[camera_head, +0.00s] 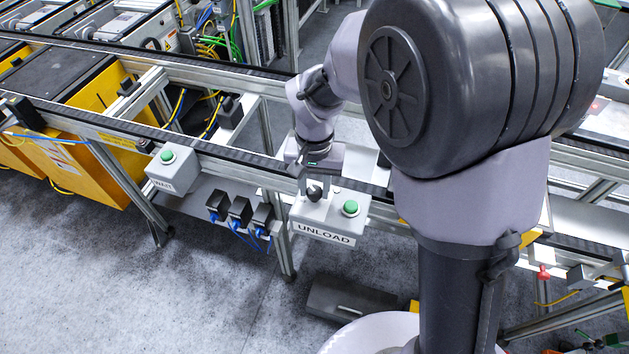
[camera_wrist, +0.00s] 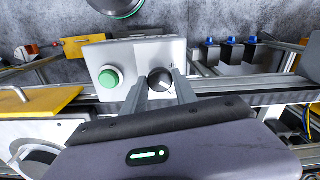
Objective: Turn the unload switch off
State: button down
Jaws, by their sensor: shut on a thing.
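The unload box (camera_head: 326,217) is a grey box labelled UNLOAD, fixed to the front of the conveyor rail. It carries a green button (camera_head: 350,208) and a black rotary switch (camera_head: 314,192). In the wrist view the switch (camera_wrist: 160,80) sits right of the green button (camera_wrist: 109,78), with a pale pointer line on its knob. My gripper (camera_wrist: 159,88) comes from above, its two fingers on either side of the switch knob and shut on it. In the head view my gripper (camera_head: 313,178) is over the switch and partly hides it.
Black connectors (camera_head: 240,210) with blue cables hang between the boxes. The conveyor rail (camera_head: 230,165) runs behind. Open floor lies in front.

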aim_at(315, 191)
jog(key=n+p, duration=0.2)
jog(key=n, duration=0.2)
jog(key=shift+r, duration=0.1)
jog(key=shift+n+p, duration=0.75)
jog(key=shift+n, duration=0.75)
jog(key=c, duration=1)
grip_release()
jog(key=shift+o, duration=0.2)
notch_tip(315, 191, up, 17)
jog(key=p, duration=0.6)
jog(key=shift+r, duration=0.1)
